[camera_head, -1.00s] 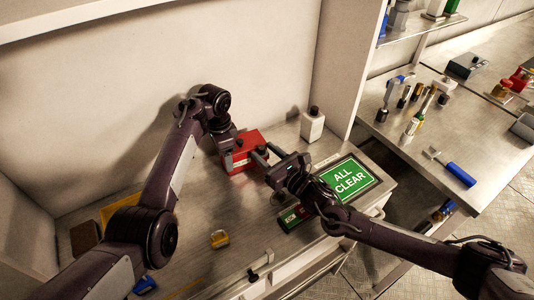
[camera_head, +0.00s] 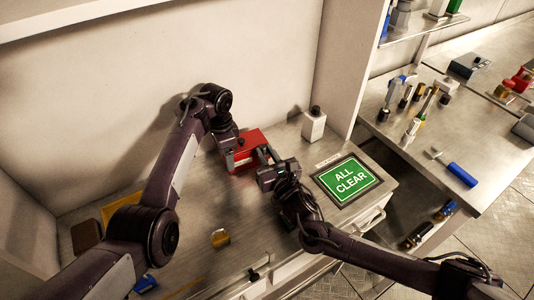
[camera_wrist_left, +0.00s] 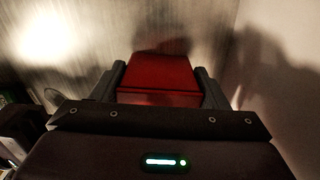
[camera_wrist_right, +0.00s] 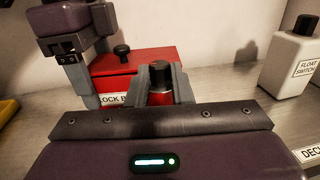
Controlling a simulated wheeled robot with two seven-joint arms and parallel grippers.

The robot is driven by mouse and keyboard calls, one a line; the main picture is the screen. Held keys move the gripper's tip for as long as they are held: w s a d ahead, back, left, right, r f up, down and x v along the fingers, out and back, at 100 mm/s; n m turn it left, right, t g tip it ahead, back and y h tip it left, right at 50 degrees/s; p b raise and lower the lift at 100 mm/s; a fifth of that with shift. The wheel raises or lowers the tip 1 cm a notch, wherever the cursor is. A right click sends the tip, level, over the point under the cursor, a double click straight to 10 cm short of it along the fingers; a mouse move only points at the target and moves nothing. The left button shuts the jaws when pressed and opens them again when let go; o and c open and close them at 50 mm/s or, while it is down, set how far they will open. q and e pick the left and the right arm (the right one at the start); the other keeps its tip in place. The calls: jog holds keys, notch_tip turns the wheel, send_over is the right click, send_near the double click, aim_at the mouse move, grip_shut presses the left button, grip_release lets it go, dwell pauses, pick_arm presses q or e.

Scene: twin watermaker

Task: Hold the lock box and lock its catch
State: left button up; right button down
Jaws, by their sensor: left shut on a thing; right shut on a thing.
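The red lock box (camera_head: 248,140) stands on the bench near the back wall. My left gripper (camera_wrist_left: 160,76) is shut across the box (camera_wrist_left: 158,72), one finger along each side. In the right wrist view, the box (camera_wrist_right: 110,66) shows a black knob on its lid and a partly hidden white label. My right gripper (camera_wrist_right: 160,82) is shut on a dark-capped post with a red lower part (camera_wrist_right: 160,72) at the box's near right side. This post appears to be the catch; whether it is locked I cannot tell.
A white float switch bottle (camera_head: 314,124) stands right of the box. A green ALL CLEAR panel (camera_head: 348,180) lies right of my right gripper. A side bench (camera_head: 480,150) holds several tools.

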jog(key=c, duration=1.3)
grip_release()
jog(key=v, duration=1.2)
pick_arm(q)
jog(key=o, duration=1.3)
